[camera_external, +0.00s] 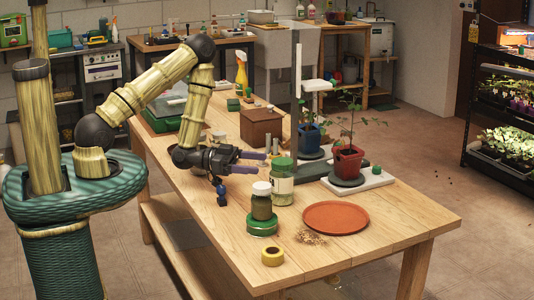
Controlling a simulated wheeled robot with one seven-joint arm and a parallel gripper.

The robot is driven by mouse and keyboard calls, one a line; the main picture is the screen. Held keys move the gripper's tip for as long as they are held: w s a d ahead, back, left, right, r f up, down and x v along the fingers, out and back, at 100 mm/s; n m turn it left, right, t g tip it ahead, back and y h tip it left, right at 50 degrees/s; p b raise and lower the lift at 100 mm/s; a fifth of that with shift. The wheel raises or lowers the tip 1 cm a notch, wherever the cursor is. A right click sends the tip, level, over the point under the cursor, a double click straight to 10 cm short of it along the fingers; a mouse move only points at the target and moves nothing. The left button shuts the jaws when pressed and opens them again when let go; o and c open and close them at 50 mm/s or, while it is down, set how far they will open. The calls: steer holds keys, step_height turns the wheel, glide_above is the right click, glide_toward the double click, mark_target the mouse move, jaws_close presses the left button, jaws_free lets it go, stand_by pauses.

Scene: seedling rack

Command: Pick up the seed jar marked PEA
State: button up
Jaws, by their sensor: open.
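Two jars stand near the front of the wooden table. One is a glass jar with a green lid (282,184) and a pale label. The other is a darker jar with a white lid (261,205), standing on a low green-rimmed round thing (262,228). The lettering is too small to read, so I cannot tell which is marked PEA. My gripper (258,163) is open with its purple fingers pointing right, behind and to the left of the green-lidded jar. I see nothing between the fingers. Whether a fingertip touches the jar is unclear.
An orange-brown saucer (336,217) lies right of the jars, with scattered seeds (310,237) beside it. A yellow tape roll (272,257) lies in front. A red pot with a plant (348,163) and a brown box (261,127) stand farther back. The table's front right is clear.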

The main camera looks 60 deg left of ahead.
mark_target(284, 162)
steer(key=shift+b+x, duration=1.25)
steer(key=shift+x, duration=0.6)
steer(key=shift+d, duration=0.1)
steer(key=p+x, duration=0.1)
steer(key=x, duration=0.4)
steer(key=shift+w+d, duration=0.1)
steer(key=shift+r, duration=0.1)
steer(key=c, duration=1.7)
